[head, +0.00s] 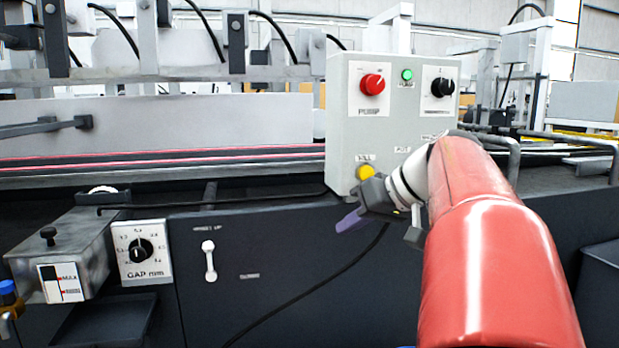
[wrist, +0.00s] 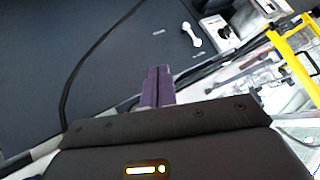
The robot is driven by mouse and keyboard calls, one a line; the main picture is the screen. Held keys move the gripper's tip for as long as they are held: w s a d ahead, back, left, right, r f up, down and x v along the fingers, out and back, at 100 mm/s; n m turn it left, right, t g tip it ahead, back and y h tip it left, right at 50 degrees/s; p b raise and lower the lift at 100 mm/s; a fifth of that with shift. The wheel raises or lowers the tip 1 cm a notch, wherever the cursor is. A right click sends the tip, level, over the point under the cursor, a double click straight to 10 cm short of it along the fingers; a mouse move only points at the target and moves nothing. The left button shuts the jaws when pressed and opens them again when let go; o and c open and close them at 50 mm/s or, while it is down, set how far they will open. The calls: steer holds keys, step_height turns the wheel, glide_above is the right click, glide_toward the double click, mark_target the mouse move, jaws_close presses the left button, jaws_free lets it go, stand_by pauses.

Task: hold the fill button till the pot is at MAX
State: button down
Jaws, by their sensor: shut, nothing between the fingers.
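The yellow fill button (head: 366,172) sits low on the front of the grey control box (head: 341,120), under a small label. My gripper (head: 345,226) is just below the button, its purple fingers pointing down and left, away from the button. In the wrist view the purple fingers (wrist: 157,75) are together with nothing between them, over the dark panel. The gripper's body is close to the button's lower edge; I cannot tell whether it touches. The metal pot (head: 85,245) with a black lid knob is at the left. Its level gauge (head: 62,283) has a MAX mark; the level is too small to read surely.
The control box also has a red pump knob (head: 372,84), a green lamp (head: 407,75) and a black knob (head: 442,87). A gap dial (head: 141,252) and a white lever (head: 209,261) are on the dark front panel. A black cable hangs below the box.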

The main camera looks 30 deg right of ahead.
steer(key=d+r+n+t, duration=0.2)
steer(key=d+r, duration=0.3)
steer(key=d, duration=0.5)
steer(key=shift+s+d+r+t+y, duration=0.25)
steer(key=shift+d+t+y, duration=0.05)
steer(key=shift+d, duration=0.1)
steer(key=p, duration=0.4)
glide_toward(366, 174)
steer(key=w+a+f, duration=0.3)
steer(key=a+f, duration=0.1)
steer(key=shift+w+d, duration=0.3)
steer(key=shift+w, duration=0.05)
steer(key=shift+w, duration=0.15)
stand_by(0.8)
steer(key=shift+w+d, duration=0.1)
steer(key=shift+w, duration=0.15)
